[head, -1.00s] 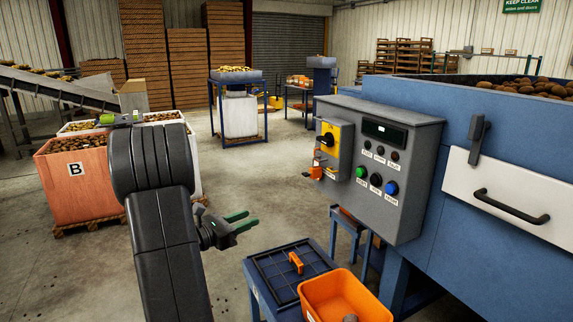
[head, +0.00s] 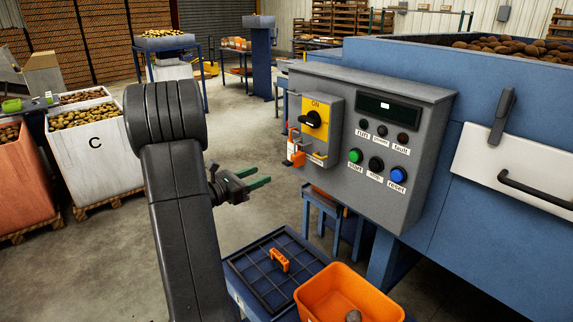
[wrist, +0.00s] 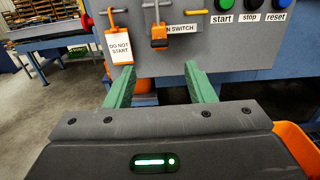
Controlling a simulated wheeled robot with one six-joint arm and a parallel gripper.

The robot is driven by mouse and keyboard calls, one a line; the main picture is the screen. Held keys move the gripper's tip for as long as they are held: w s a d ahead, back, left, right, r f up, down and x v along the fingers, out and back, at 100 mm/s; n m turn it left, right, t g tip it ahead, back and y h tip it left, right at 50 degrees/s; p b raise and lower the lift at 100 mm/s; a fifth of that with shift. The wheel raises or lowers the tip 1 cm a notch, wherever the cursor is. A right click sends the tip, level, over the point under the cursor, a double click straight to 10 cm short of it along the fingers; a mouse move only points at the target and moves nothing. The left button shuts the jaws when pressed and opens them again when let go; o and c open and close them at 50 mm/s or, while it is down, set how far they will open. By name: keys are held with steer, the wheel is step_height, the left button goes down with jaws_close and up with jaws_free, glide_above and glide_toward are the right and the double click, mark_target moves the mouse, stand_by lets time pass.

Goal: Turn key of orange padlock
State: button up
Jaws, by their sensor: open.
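The orange padlock (head: 296,157) hangs at the lower left of a yellow isolator switch (head: 335,104) on the grey control panel. In the wrist view an orange padlock body (wrist: 159,32) hangs by the switch label, beside a white "DO NOT START" tag (wrist: 119,47) with an orange top. I cannot make out the key. My gripper (head: 257,178) is open and empty, with green fingers, left of and slightly below the padlock. In the wrist view its fingertips (wrist: 158,68) are apart, below the padlock and not touching it.
The panel (head: 410,150) carries start, stop and reset buttons. Below it stand a blue table with a gridded top (head: 247,262), an orange handle-like item (head: 279,259) and an orange bin (head: 385,303).

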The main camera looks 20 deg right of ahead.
mark_target(289, 163)
steer(key=p+x, duration=0.2)
steer(key=x, duration=0.8)
steer(key=shift+w+d, duration=0.1)
steer(key=shift+w, duration=0.05)
steer(key=c, duration=1)
